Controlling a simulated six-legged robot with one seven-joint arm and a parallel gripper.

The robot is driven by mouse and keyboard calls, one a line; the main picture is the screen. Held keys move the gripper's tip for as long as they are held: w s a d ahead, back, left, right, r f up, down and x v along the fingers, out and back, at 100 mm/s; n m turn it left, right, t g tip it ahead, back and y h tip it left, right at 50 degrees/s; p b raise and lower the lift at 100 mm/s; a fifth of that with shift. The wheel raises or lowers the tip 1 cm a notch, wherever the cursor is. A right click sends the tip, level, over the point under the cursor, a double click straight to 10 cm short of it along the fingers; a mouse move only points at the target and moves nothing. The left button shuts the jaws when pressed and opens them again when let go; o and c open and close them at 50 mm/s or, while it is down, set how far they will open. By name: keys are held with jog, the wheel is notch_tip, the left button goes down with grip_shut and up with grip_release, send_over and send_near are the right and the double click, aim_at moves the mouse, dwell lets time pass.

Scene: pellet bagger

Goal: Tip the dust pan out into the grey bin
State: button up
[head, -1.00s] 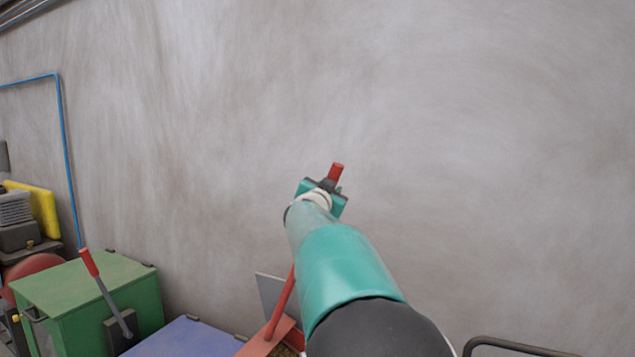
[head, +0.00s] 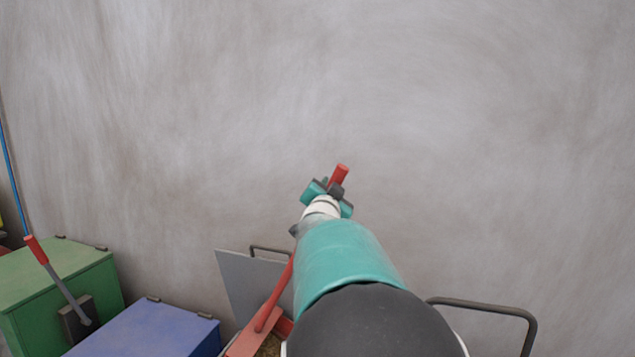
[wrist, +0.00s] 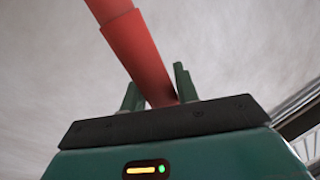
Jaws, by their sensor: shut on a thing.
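My gripper (head: 327,191) is shut on the red handle (head: 340,174) of the dust pan, whose top end sticks up past the jaws. In the wrist view the red handle (wrist: 140,55) runs between the two fingers of my gripper (wrist: 160,92). The handle runs down behind my arm to the red dust pan (head: 243,344) at the bottom edge. Brownish loose stuff shows in the pan, which is partly hidden by my arm. A grey panel (head: 245,285) with a dark handle stands raised behind the pan, looking like an open grey bin lid. The bin's body is hidden.
A blue lidded bin (head: 150,332) and a green lidded bin (head: 65,270) stand to the left. A red-gripped lever (head: 55,278) rises at the green bin. A dark bent rail (head: 490,307) is at lower right. A bare grey wall (head: 450,120) fills the background.

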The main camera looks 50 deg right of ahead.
jog(key=shift+o, duration=0.3)
jog(key=s+d+f+m, duration=0.1)
jog(key=s+d+f, duration=0.2)
jog(key=s, duration=0.5)
jog(key=shift+s+f+m, duration=0.35)
jog(key=shift+f+m, duration=0.05)
jog(key=shift+f, duration=0.4)
jog(key=shift+w, duration=0.1)
